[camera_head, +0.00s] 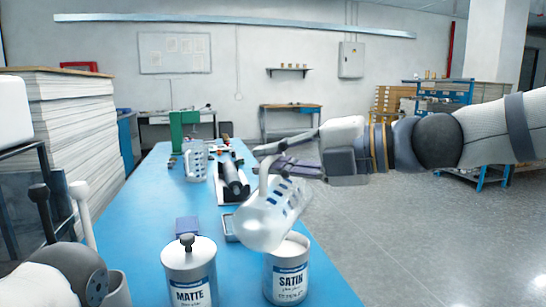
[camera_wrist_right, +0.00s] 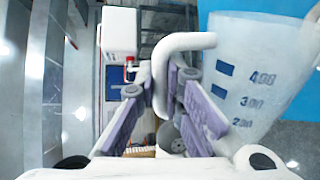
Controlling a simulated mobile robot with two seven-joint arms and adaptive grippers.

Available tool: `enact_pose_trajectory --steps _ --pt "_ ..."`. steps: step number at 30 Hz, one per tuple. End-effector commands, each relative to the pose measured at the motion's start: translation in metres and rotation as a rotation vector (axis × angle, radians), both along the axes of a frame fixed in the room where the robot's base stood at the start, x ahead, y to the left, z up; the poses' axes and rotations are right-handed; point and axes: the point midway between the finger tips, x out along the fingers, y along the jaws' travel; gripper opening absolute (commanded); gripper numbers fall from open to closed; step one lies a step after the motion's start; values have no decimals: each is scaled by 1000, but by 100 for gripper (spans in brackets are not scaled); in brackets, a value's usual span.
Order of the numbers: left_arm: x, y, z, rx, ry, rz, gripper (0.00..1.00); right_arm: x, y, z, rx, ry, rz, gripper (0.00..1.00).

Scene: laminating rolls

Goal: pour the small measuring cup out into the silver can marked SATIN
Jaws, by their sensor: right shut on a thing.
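My right gripper (camera_head: 268,160) is shut on the handle of a clear measuring cup (camera_head: 290,197) with dark blue marks. The cup is steeply tilted, its lower end just above and left of the SATIN can's rim, overlapping it in the head view. In the right wrist view, the handle is between the fingers (camera_wrist_right: 160,100) and the cup (camera_wrist_right: 245,85) shows marks 200 to 400. The silver SATIN can (camera_head: 288,281) stands upright with its top apparently open. I cannot tell whether liquid is flowing. My left gripper is out of view.
The silver MATTE can (camera_head: 189,275), with a knobbed lid, stands left of the SATIN can. A second measuring cup (camera_head: 196,163) stands farther back on the blue table (camera_head: 150,207), beside a green stand (camera_head: 184,130) and a black roller (camera_head: 233,178). A blue block (camera_head: 187,226) lies behind MATTE.

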Motion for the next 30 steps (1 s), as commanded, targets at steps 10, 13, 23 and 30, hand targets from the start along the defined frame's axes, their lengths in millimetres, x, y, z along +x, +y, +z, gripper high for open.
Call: enact_pose_trajectory --steps 10,13,23,30 --pt "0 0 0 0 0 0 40 -14 5 -10 -40 -109 1 0" --pt "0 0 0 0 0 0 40 -18 7 -13 -54 -142 1 0" --pt "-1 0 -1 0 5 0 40 -28 11 -21 -92 -233 -1 0" --pt "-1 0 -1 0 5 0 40 -29 11 -21 -94 -239 1 0"
